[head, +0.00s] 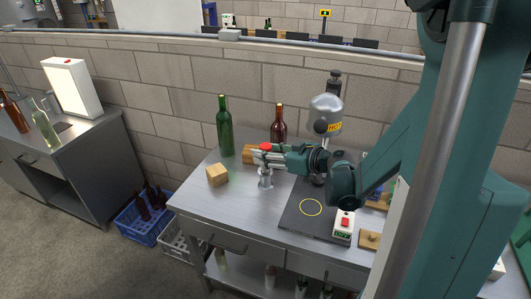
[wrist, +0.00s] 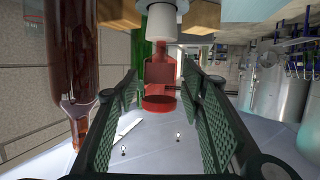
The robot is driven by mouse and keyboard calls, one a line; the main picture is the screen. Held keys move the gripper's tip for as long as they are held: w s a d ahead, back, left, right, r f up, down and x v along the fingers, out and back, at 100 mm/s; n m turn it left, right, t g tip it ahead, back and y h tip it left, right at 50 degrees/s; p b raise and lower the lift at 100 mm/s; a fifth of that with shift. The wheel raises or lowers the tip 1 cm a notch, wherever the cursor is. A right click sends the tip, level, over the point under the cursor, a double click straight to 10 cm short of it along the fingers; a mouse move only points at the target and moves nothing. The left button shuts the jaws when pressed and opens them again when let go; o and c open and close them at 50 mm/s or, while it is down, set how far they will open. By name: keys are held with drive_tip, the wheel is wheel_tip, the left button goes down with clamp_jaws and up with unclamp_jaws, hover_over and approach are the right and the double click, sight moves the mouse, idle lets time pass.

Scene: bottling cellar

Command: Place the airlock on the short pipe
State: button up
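The airlock is a clear red piece (wrist: 160,78) between my fingertips in the wrist view, with thin gaps at its sides. Its red top (head: 266,146) shows just above my fingers in the head view. A short pale upright (head: 265,179), seemingly the short pipe, stands directly under the fingers. I cannot tell how the airlock meets it.
A green bottle (head: 224,126) and a brown bottle (head: 279,123) stand behind my gripper. A wooden block (head: 217,175) lies to the left, and another (head: 248,154) lies behind the fingertips. A dark mat with a yellow ring (head: 311,207) is at right. The bench front left is clear.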

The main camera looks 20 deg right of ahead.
drive_tip(key=shift+r, duration=0.15)
drive_tip(key=shift+p+v, duration=0.3)
drive_tip(key=shift+v, duration=0.6)
drive_tip(key=p+v, duration=0.1)
drive_tip(key=v, duration=0.9)
drive_tip(key=shift+p, duration=0.4)
drive_tip(key=s+a+m+g+h, duration=0.25)
drive_tip(key=s+a+g, duration=0.25)
drive_tip(key=a, duration=0.8)
drive_tip(key=s+a+r+m+h, duration=0.1)
drive_tip(key=s+a+h, duration=0.1)
drive_tip(key=s, duration=0.4)
drive_tip(key=s+a+r+m+h, duration=0.2)
drive_tip(key=s, duration=0.5)
drive_tip(key=shift+a+g, duration=0.4)
